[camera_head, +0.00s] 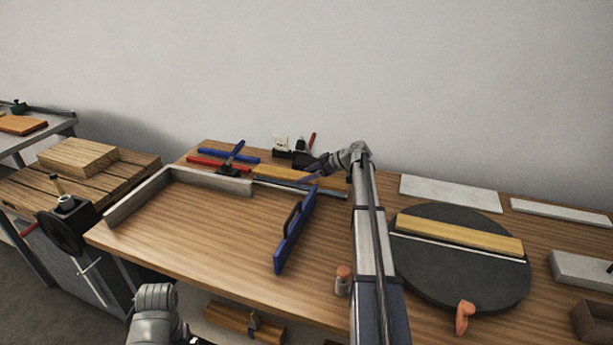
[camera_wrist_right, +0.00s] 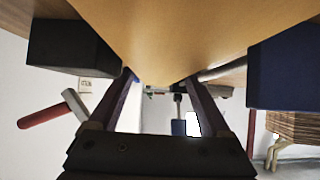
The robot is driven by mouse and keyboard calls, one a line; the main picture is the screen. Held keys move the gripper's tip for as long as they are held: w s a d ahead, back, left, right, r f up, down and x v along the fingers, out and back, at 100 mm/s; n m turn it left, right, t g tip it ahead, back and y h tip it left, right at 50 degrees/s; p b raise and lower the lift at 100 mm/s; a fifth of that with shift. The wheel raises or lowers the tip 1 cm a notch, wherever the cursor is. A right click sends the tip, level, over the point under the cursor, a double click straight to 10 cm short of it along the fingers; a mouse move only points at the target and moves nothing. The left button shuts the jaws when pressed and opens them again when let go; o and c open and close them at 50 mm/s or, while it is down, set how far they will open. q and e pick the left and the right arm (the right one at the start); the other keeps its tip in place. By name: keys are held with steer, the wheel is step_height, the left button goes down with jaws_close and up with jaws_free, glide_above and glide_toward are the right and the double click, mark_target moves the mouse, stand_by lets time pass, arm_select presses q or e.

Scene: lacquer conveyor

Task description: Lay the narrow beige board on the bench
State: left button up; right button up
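A narrow beige board (camera_head: 275,174) shows at the back of the bench (camera_head: 200,225), partly hidden by my right gripper (camera_head: 312,174). In the right wrist view a beige board surface (camera_wrist_right: 175,40) fills the top and tapers toward my right gripper (camera_wrist_right: 160,76). The two fingers are spread apart there, with the board's far end near their tips. Whether they touch it is unclear. Another narrow beige board (camera_head: 460,233) lies on the round black turntable (camera_head: 470,275). My left arm shows at the bottom left; its gripper is out of view.
A grey rail frame (camera_head: 210,181) borders the bench's left and back. Blue and red clamps (camera_head: 220,158) lie at the back. Pale slabs (camera_head: 450,193) lie at the right. The bench's left middle is clear.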

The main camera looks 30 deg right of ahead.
steer(key=shift+o, duration=1.2)
steer(key=shift+r, duration=0.15)
step_height(320, 180, up, 6)
steer(key=p, duration=0.7)
glide_above(331, 182)
steer(key=shift+w+r, duration=0.15)
steer(key=shift+r, duration=0.05)
steer(key=shift+s+d+r, duration=0.2)
steer(key=shift+s+d, duration=0.1)
steer(key=shift+s, duration=0.05)
steer(key=shift+f, duration=0.1)
